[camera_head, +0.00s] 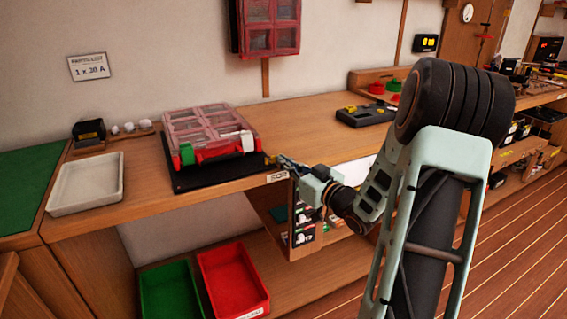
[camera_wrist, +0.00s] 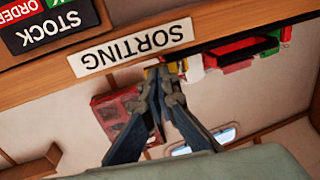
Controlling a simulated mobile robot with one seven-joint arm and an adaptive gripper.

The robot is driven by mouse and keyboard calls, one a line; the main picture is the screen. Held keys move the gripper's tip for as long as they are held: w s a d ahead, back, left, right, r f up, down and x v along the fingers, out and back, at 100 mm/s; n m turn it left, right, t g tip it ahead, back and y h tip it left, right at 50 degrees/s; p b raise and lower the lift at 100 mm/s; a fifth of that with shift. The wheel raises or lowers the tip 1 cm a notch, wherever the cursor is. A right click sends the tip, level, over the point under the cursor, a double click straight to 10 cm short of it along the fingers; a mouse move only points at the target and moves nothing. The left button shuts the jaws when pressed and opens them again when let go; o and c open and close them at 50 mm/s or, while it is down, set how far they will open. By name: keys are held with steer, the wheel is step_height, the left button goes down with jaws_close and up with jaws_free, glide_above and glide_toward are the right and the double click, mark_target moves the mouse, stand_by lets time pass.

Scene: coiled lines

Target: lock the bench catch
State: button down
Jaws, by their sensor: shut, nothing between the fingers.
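A case with a clear red lid (camera_head: 205,130) sits closed-looking on a black mat (camera_head: 200,180) on the bench. Its front has a green latch (camera_head: 187,154) at left and a white latch with some green (camera_head: 247,141) at right; I cannot tell which part is the bench catch, or whether it is locked. My gripper (camera_head: 280,159) is at the bench's front edge, right of the case and above the sorting label. In the wrist view, which is upside down, my gripper (camera_wrist: 166,72) is shut and empty near the sorting label (camera_wrist: 135,46), with the red case edge (camera_wrist: 236,64) behind it.
A white tray (camera_head: 60,204) and a dark box (camera_head: 88,132) stand at the left. A black tray (camera_head: 365,115) lies farther right on the bench. Green (camera_head: 168,292) and red (camera_head: 232,280) bins sit below. The bench top between case and black tray is clear.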

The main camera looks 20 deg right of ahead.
steer(key=n+g+y+p, duration=0.1)
steer(key=y, duration=0.1)
steer(key=w+n+g+y+p, duration=0.1)
steer(key=n+y, duration=0.1)
steer(key=y, duration=0.1)
steer(key=w+d+n+g+y+p, duration=0.1)
steer(key=n+y, duration=0.1)
steer(key=shift+g+y, duration=0.3)
steer(key=shift+g, duration=0.1)
steer(key=shift+w+n+p, duration=0.3)
steer(key=shift+w+p, duration=0.7)
steer(key=shift+w, duration=0.2)
steer(key=shift+w+a, duration=0.3)
steer(key=shift+w, duration=0.25)
steer(key=shift+d, duration=0.2)
